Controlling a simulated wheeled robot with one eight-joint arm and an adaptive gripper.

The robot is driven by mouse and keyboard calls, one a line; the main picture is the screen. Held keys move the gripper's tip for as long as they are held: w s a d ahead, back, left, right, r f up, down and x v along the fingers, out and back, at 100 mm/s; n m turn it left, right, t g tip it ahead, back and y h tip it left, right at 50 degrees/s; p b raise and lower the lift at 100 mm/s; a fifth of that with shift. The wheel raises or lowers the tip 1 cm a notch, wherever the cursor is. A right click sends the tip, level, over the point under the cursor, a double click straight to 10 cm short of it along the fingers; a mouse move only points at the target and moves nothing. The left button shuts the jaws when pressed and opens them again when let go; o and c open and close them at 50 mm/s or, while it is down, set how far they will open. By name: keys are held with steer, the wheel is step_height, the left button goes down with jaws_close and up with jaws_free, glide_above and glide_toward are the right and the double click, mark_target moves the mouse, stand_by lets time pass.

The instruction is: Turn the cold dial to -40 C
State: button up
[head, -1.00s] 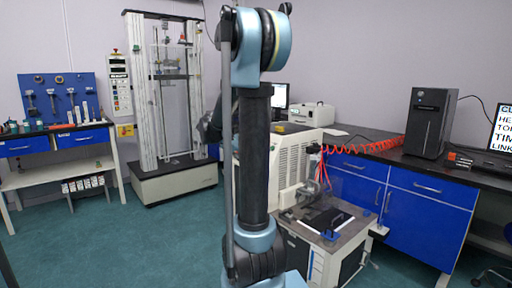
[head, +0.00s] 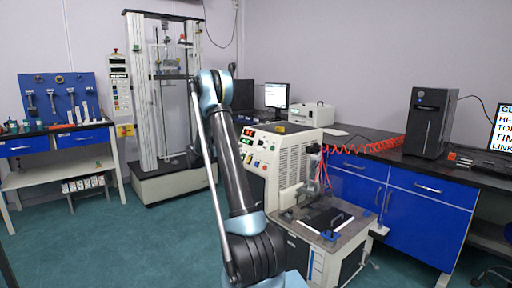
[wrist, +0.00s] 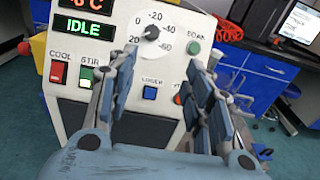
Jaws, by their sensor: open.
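The cold dial (wrist: 151,33) is a dark round knob on the white control panel (wrist: 210,70), with a printed scale around it that includes 0, -20, 40 and 60 marks. I cannot tell its exact pointer setting. My gripper (wrist: 163,62) is open and empty, its two fingers spread below the dial and apart from it. The display above left reads IDLE (wrist: 82,28) in green, with a red temperature readout partly cut off. In the head view the panel (head: 250,158) shows right of my arm; my gripper is not clear there.
A blue cabinet (head: 410,201) and a worktop with a monitor stand to the right.

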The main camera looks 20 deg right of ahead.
mark_target(259, 143)
steer(key=shift+n+t+h, duration=0.3)
steer(key=shift+n, duration=0.2)
steer(key=x, duration=0.6)
steer(key=w+f+x, duration=0.1)
steer(key=x, duration=1)
steer(key=shift+w+f, duration=0.15)
steer(key=shift+w, duration=0.3)
steer(key=shift+c, duration=0.5)
steer(key=c, duration=1)
